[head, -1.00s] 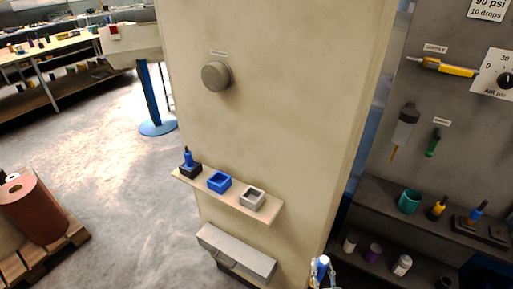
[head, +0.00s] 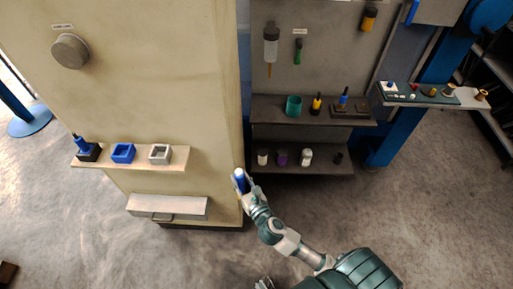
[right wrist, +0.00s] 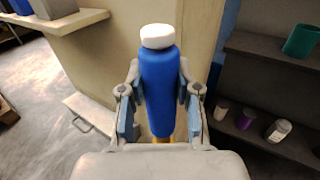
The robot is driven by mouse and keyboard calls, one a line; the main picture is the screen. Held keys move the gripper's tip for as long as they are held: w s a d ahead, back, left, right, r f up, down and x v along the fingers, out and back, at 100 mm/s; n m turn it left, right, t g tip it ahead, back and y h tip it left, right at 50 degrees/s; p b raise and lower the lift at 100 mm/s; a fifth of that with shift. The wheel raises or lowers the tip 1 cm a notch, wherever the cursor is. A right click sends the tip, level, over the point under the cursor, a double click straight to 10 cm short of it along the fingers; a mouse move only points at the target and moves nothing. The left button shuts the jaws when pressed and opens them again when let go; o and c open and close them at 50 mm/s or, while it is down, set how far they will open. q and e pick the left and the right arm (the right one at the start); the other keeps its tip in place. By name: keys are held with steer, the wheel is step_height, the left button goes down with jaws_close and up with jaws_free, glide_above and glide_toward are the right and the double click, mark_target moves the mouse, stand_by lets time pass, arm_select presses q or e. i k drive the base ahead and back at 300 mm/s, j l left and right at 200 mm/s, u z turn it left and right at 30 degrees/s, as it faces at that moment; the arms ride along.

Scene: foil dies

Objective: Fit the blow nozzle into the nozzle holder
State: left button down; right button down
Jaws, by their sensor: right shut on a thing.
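My right gripper (head: 242,180) is shut on a blue cylinder with a white end, likely the blow nozzle (right wrist: 158,85). In the right wrist view the fingers (right wrist: 160,100) grip its sides, and a bit of yellow shows at its lower end. The nozzle stands roughly upright, in front of the beige pillar's right edge and apart from the shelves. I cannot tell for sure which fixture is the nozzle holder. The pillar ledge (head: 175,165) bears a black block with a blue tool (head: 86,149), a blue square cup (head: 123,153) and a pale square cup (head: 160,154). Grey finger-like parts, perhaps my left gripper (head: 264,283), barely show at the bottom edge.
A grey drawer or box (head: 167,205) juts out below the ledge. To the right, a dark shelf (head: 275,108) bears a teal cup (head: 293,106) and upright tools; a lower shelf (head: 330,168) holds several small jars. A side table (head: 420,98) stands farther right. The front floor is clear.

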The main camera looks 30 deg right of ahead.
mark_target(319, 151)
steer(key=z, duration=1.5)
steer(key=u, duration=0.5)
steer(key=l+u, duration=0.35)
steer(key=l, duration=0.25)
steer(key=l+u, duration=0.3)
steer(key=l, duration=0.35)
steer(key=k+l+u, duration=0.15)
steer(key=l+u, duration=0.2)
steer(key=l, duration=0.25)
